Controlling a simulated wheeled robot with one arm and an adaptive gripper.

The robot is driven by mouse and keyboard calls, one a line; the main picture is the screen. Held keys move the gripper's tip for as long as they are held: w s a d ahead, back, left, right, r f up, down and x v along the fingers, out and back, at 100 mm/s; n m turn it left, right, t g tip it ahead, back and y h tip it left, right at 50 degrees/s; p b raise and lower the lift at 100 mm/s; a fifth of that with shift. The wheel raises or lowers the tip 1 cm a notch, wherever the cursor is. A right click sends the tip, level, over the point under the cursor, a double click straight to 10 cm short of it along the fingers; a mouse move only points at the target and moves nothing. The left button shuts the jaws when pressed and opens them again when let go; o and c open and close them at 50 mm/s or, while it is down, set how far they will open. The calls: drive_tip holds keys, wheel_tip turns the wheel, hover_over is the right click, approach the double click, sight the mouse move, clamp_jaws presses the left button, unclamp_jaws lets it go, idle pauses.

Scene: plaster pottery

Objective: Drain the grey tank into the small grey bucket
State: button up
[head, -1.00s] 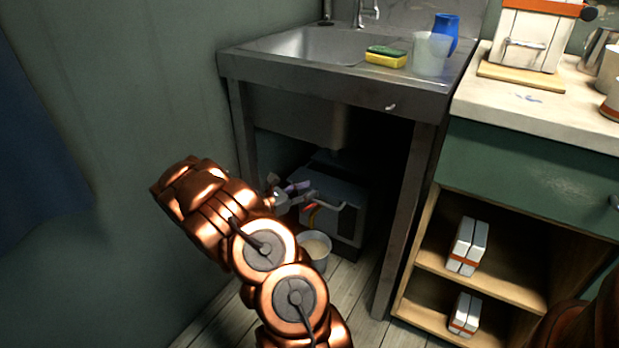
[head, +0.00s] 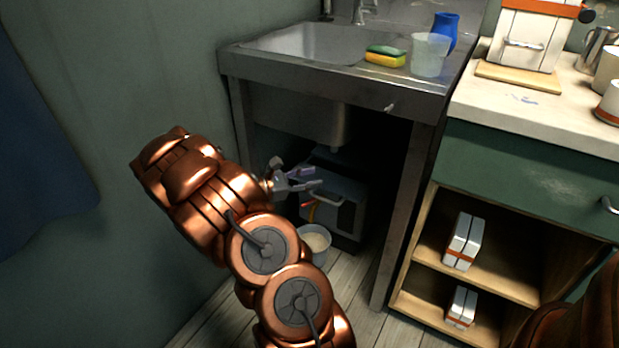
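The grey tank (head: 349,212) stands on the floor in the shadow under the sink, with a pale bar handle on its upper front. A small red and yellow part (head: 312,211) shows at its left front; it is too small to tell its position. The small grey bucket (head: 319,254) stands upright on the floor in front of the tank, below that part, with pale contents inside. My gripper (head: 316,177) is in front of the tank's upper left, above the bucket. Its fingers look spread and empty. My arm hides part of the bucket's left side.
The sink unit (head: 405,101) spans above the tank, its metal leg (head: 397,240) to the right. A sponge (head: 385,56), translucent cup (head: 430,55) and blue vase (head: 446,29) stand on top. Open shelves (head: 480,279) with small boxes are at right, a wall at left.

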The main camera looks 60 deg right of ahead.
drive_tip(key=shift+f, duration=0.2)
drive_tip(key=shift+c, duration=1.2)
drive_tip(key=w+f+n+t+h, duration=0.1)
drive_tip(key=f+n, duration=0.2)
drive_tip(key=n, duration=0.2)
drive_tip(key=w+f+n+t+h+b, duration=0.1)
drive_tip(key=f+n, duration=0.3)
drive_tip(key=w+d+f+n+t, duration=0.1)
drive_tip(key=f+n, duration=0.2)
drive_tip(key=n, duration=0.2)
drive_tip(key=shift+d+f+n+h, duration=0.1)
drive_tip(key=shift+f+n+h, duration=0.2)
drive_tip(key=shift+f+h, duration=0.1)
clamp_jaws()
drive_tip(key=n+t+b, duration=0.1)
drive_tip(key=n+t, duration=0.4)
drive_tip(key=n, duration=0.9)
approach(310, 202)
drive_tip(key=s+a, duration=0.5)
drive_tip(key=w+d+b, duration=0.3)
drive_tip(key=d+b, duration=0.2)
drive_tip(key=d, duration=0.6)
drive_tip(key=shift+w+f+b, duration=0.2)
drive_tip(key=shift+b, duration=0.15)
